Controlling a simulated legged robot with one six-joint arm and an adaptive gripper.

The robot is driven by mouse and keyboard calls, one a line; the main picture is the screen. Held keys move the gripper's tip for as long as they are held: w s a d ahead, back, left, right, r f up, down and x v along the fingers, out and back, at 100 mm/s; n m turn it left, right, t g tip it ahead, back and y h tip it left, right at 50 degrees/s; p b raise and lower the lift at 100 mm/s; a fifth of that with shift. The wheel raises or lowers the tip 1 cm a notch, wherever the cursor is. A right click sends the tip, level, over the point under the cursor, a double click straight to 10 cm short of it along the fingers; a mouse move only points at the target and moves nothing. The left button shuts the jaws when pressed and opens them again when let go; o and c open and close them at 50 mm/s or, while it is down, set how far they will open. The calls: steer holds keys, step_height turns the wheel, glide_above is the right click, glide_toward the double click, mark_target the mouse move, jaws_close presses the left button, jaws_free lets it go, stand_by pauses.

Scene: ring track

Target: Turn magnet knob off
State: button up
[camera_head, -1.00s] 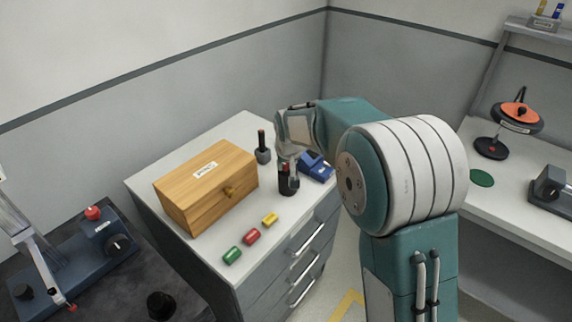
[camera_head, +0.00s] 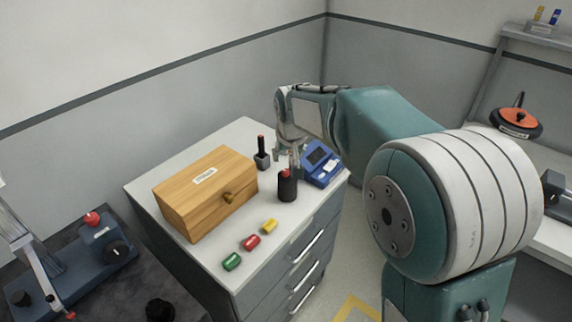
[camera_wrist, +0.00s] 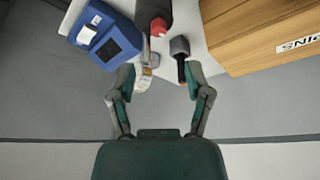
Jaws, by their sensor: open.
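No part is clearly marked as the magnet knob. A dark blue-grey machine (camera_head: 72,268) at lower left in the head view carries a round black knob (camera_head: 117,252), a red button (camera_head: 92,217) and a second dark knob (camera_head: 22,298). My gripper (camera_head: 290,158) is open above the cabinet, far from that machine. A black cylinder with a red top (camera_head: 287,188) stands below it. In the wrist view my open fingers (camera_wrist: 160,72) are spread; the dark upright-handled tool (camera_wrist: 181,58) shows close to the right finger. I cannot tell whether they touch.
The cabinet top (camera_head: 200,255) also holds a wooden box (camera_head: 205,195), a blue device with a screen (camera_head: 321,165) and small green, red (camera_head: 251,242) and yellow cylinders. A bench (camera_head: 555,235) is at right, partly behind my arm. Floor shows between cabinet and bench.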

steer(key=shift+v, duration=1.5)
steer(key=shift+a, duration=0.1)
steer(key=s+d+r+m, duration=0.1)
steer(key=s+d+r, duration=0.2)
steer(key=s+d, duration=0.3)
steer(key=s+d+r, duration=0.3)
steer(key=s+d, duration=0.2)
steer(key=s, duration=0.4)
steer(key=s+d+f, duration=0.2)
steer(key=s, duration=0.5)
steer(key=s+d+f+m+t+h, duration=0.1)
steer(key=s+d+f, duration=0.1)
steer(key=s, duration=0.6)
steer(key=shift+d+f, duration=0.2)
steer(key=shift+d, duration=0.3)
